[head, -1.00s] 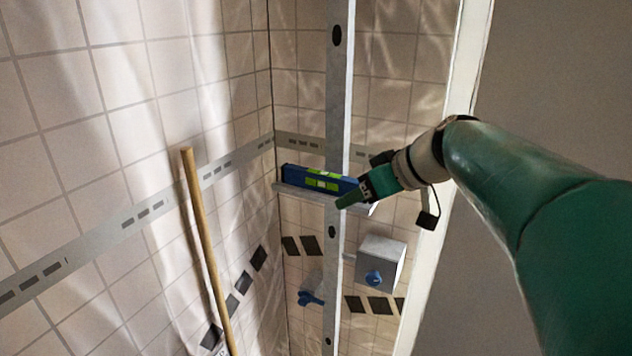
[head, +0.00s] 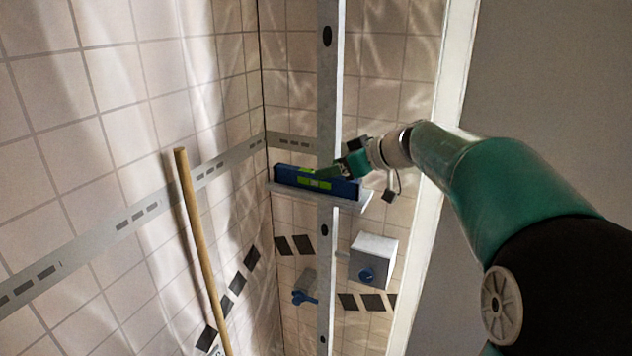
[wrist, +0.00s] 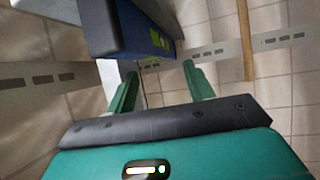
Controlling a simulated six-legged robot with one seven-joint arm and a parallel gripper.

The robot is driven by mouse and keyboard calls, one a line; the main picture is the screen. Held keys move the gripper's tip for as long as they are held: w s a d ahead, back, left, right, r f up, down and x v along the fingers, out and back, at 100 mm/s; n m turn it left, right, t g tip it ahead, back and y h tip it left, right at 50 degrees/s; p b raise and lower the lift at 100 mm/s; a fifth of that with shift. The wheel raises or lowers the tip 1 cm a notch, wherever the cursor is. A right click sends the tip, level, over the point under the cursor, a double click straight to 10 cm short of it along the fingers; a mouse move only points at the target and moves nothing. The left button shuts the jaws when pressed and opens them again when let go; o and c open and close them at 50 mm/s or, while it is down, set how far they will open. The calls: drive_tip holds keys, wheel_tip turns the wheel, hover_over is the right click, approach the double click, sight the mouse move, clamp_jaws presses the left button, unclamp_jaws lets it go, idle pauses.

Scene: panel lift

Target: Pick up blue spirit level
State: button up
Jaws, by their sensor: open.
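The blue spirit level (head: 342,188) with a bright green middle lies lengthwise on a narrow pale shelf (head: 355,206) in the tiled corner. It also shows in the wrist view (wrist: 130,28), large and close, just beyond and above the fingers. I cannot tell whether a finger touches the level.
A vertical metal rail (head: 328,100) stands close by the shelf. A wooden pole (head: 200,245) leans at the left wall. A grey box with a blue knob (head: 374,260) is below the shelf. A white post (head: 440,150) is at the right.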

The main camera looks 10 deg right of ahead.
sight(316, 181)
drive_tip(key=x, duration=0.4)
drive_tip(key=shift+w+f, duration=0.3)
drive_tip(key=shift+w, duration=0.05)
drive_tip(key=shift+c, duration=0.2)
clamp_jaws()
